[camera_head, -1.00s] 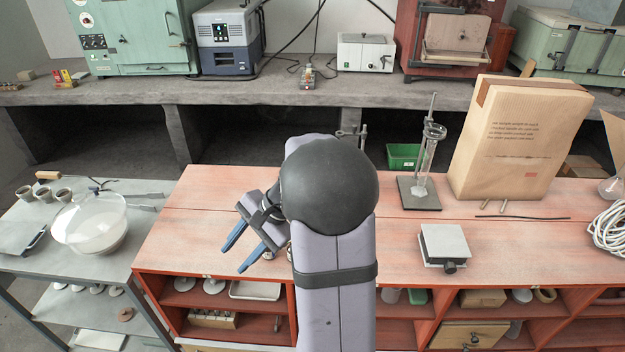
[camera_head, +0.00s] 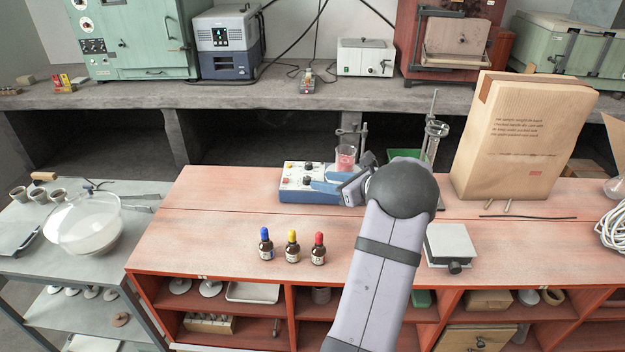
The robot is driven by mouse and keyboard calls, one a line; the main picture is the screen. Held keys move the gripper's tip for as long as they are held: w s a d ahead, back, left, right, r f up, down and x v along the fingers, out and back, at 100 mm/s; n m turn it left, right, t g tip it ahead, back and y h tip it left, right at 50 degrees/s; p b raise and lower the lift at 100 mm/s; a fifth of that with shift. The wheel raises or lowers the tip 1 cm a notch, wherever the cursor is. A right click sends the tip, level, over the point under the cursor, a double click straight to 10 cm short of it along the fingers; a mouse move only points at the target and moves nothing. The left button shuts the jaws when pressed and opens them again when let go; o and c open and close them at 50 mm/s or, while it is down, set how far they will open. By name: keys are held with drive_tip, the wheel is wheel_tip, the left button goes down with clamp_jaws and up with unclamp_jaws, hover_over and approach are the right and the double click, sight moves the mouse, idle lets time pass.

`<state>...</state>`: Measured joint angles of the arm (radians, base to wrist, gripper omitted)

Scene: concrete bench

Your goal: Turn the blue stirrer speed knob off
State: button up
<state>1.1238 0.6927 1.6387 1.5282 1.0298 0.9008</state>
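The stirrer (camera_head: 305,196) is a white-topped box with a blue base at the back of the red bench. Small dark and red knobs show on its panel. I cannot make out a blue knob for certain; my blue fingers cover part of the panel. A beaker with pink liquid (camera_head: 345,158) stands at the stirrer's right end, behind my gripper. My gripper (camera_head: 326,182) points left over the right part of the panel. Its two fingers look apart, with nothing seen between them. Whether they touch a knob cannot be told.
Three small bottles with blue (camera_head: 266,244), yellow (camera_head: 292,246) and red (camera_head: 318,248) caps stand in front of the stirrer. A glass column on a stand (camera_head: 433,150) and a grey plate device (camera_head: 450,244) are at right. The bench's left part is clear.

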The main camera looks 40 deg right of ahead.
sight(309, 179)
drive_tip(key=shift+p+x, duration=0.7)
drive_tip(key=shift+x, duration=2.4)
clamp_jaws()
